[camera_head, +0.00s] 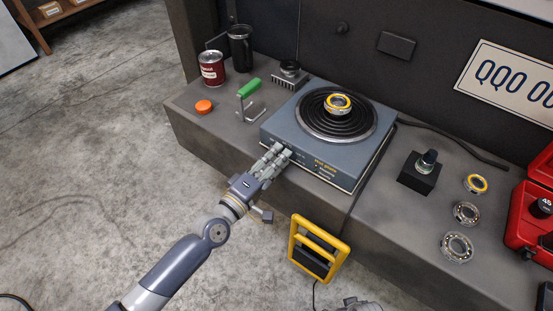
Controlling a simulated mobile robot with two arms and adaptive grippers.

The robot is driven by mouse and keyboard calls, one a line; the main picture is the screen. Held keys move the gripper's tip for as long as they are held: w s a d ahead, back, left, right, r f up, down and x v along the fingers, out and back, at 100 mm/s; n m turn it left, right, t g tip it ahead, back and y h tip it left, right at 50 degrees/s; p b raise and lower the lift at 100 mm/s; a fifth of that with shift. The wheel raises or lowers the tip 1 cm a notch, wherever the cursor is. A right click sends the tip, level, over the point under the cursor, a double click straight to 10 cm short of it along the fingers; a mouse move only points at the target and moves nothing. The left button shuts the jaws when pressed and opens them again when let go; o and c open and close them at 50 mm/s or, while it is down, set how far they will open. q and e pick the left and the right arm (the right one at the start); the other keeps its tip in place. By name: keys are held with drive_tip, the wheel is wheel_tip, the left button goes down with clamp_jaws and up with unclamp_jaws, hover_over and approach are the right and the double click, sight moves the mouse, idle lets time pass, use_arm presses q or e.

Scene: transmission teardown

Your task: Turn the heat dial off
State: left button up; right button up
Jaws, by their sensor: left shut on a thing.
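The hot plate (335,165) is a blue-grey box with a black coil burner (335,125) on top, standing on the dark workbench. Its front face carries yellow and white lettering. My left gripper (279,151) reaches in from the lower left, with its fingertips against the left part of that front face. It is shut on the heat dial, which the fingers hide, so its setting cannot be read.
A yellow-ringed bearing (338,102) lies on the burner. A green-handled tool (249,89), an orange cap (204,106) and a red can (211,68) stand left. A yellow work light (318,247) is in front. Several bearings (466,212) and a red case (526,215) are right.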

use_arm(q)
drive_tip(key=shift+n, duration=1)
use_arm(e)
drive_tip(key=shift+w+r, duration=0.45)
drive_tip(key=shift+r, duration=0.1)
drive_tip(key=shift+s, duration=0.15)
use_arm(q)
drive_tip(key=o, duration=1)
drive_tip(key=shift+f, duration=0.1)
drive_tip(key=shift+s+f, duration=0.1)
use_arm(e)
drive_tip(key=shift+s, duration=0.1)
use_arm(q)
drive_tip(key=v, duration=0.8)
drive_tip(key=shift+r, duration=0.25)
